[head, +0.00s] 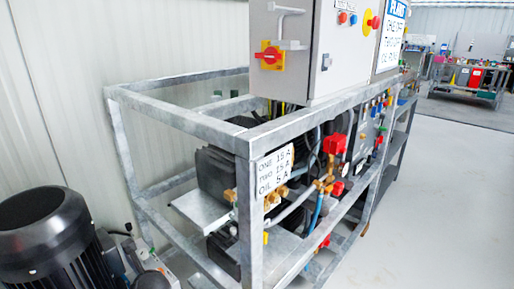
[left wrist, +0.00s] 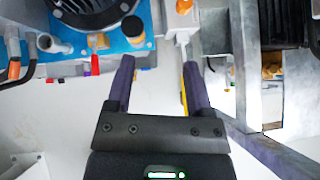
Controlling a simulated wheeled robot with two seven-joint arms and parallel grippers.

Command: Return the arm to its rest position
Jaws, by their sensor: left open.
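My left gripper (left wrist: 159,64) shows in the left wrist view, its two dark fingers spread apart. The gap between the fingers holds nothing that I can make out. A pale fitting with a yellow strip (left wrist: 183,85) shows close beside the right finger; I cannot tell if they touch. Neither arm shows in the head view. The pump skid, a galvanised steel frame (head: 200,124), stands in the middle of the head view, with dark pumps (head: 214,172) inside it. My right gripper is in neither view.
A grey control cabinet (head: 318,50) with a red and yellow rotary switch (head: 270,56) sits above the frame. A large black motor (head: 40,235) is at lower left. A blue plate (left wrist: 120,43) with fittings shows in the left wrist view. Open floor (head: 440,190) lies to the right.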

